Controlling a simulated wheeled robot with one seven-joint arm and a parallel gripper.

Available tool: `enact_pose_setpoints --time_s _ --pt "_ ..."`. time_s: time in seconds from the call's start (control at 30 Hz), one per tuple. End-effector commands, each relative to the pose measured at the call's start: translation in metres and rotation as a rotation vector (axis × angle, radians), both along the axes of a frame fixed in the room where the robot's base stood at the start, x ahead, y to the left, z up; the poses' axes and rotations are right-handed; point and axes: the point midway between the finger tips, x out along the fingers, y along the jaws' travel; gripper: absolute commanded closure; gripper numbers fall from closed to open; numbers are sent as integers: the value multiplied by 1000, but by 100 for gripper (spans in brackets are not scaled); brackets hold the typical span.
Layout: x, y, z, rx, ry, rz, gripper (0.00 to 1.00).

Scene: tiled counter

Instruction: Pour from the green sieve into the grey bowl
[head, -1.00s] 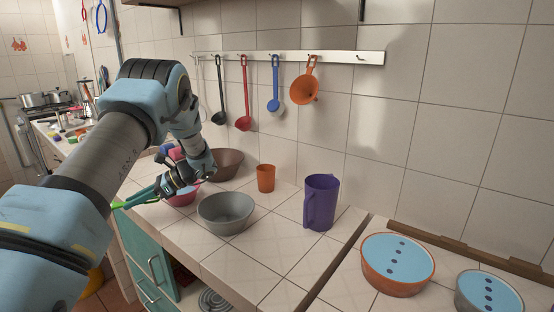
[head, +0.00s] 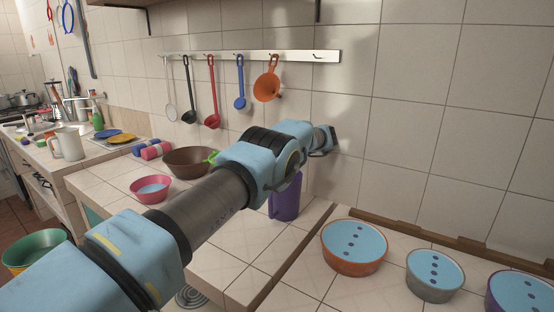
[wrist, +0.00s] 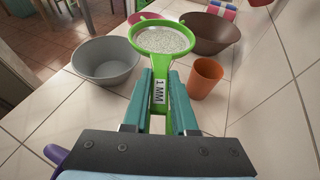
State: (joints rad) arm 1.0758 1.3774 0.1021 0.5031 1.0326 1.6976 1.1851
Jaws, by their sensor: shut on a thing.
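My gripper (wrist: 166,80) is shut on the handle of the green sieve (wrist: 136,43) in the wrist view. The sieve's mesh is up and holds pale grainy stuff (wrist: 162,41). Its handle is marked "1 MM". The grey bowl (wrist: 105,72) stands on the counter just left of the sieve in the wrist view, and its inside looks empty. In the head view my arm hides the grey bowl and my gripper; only a bit of the sieve's green rim (head: 211,157) shows beside the arm.
An orange cup (wrist: 205,79) stands right of the sieve in the wrist view, with a brown bowl (wrist: 212,38) beyond it. A pink bowl (head: 151,190) is at the counter's left. A purple mug (head: 285,205) stands behind my arm. Utensils hang from a wall rail (head: 300,56).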

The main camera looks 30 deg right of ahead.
Motion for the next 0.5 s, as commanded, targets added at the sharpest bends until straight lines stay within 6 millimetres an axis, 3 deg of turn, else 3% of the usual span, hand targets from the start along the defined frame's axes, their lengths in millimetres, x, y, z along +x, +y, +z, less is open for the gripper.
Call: enact_pose_setpoints --time_s 0.2,0.5 --pt "-7 -11 5 -2 -2 -22 100" --pt "-8 -4 12 -58 -18 -24 100"
